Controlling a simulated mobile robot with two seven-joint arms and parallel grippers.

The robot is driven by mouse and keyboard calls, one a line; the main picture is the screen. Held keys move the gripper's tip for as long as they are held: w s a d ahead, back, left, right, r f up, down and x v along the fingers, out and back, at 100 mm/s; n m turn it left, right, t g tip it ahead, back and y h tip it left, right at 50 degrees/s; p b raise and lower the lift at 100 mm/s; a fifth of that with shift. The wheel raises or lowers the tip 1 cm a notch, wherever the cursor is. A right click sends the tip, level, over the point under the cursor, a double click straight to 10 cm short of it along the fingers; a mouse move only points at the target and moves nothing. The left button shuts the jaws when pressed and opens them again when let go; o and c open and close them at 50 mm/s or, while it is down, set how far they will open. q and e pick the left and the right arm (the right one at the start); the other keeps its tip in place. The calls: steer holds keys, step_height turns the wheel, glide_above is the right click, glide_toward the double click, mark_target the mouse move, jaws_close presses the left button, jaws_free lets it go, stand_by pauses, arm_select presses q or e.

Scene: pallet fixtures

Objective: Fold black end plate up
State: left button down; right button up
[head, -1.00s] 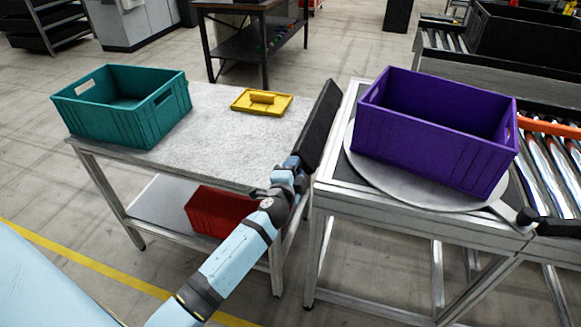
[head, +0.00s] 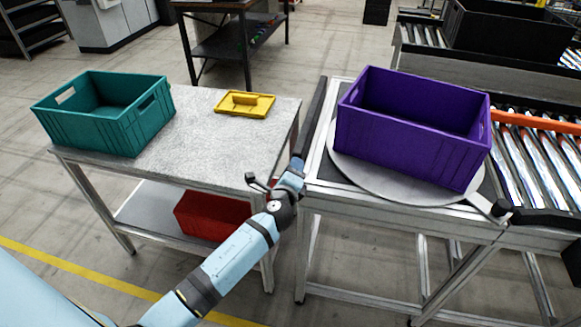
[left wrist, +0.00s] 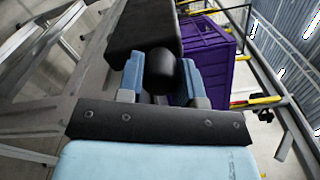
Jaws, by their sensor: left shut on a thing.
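The black end plate (head: 313,115) stands edge-on at the left end of the metal frame, between it and the grey-topped table, in the head view. In the left wrist view the plate (left wrist: 142,28) is a broad dark slab just beyond my fingers. My left gripper (head: 297,166) is at the plate's near end. In the left wrist view its blue fingers (left wrist: 161,82) are shut around a black rounded knob (left wrist: 162,68) at the plate. The exact angle of the plate is hard to tell. My right gripper is not in view.
A purple crate (head: 400,140) sits on a round grey turntable (head: 375,182) right of the plate. A teal crate (head: 110,125) and a yellow item (head: 245,104) are on the left table (head: 200,135). A red bin (head: 205,215) is below. A roller conveyor (head: 525,170) is at right.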

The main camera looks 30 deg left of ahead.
arm_select(q)
steer(key=shift+w+r, duration=0.1)
steer(key=shift+r, duration=0.05)
stand_by(0.3)
steer(key=c, duration=0.8)
jaws_free()
steer(key=shift+d, duration=0.1)
steer(key=b+v, duration=0.1)
steer(key=v, duration=1.2)
steer(key=shift+s+d, duration=0.1)
steer(key=shift+s, duration=0.3)
steer(key=shift+f, duration=0.25)
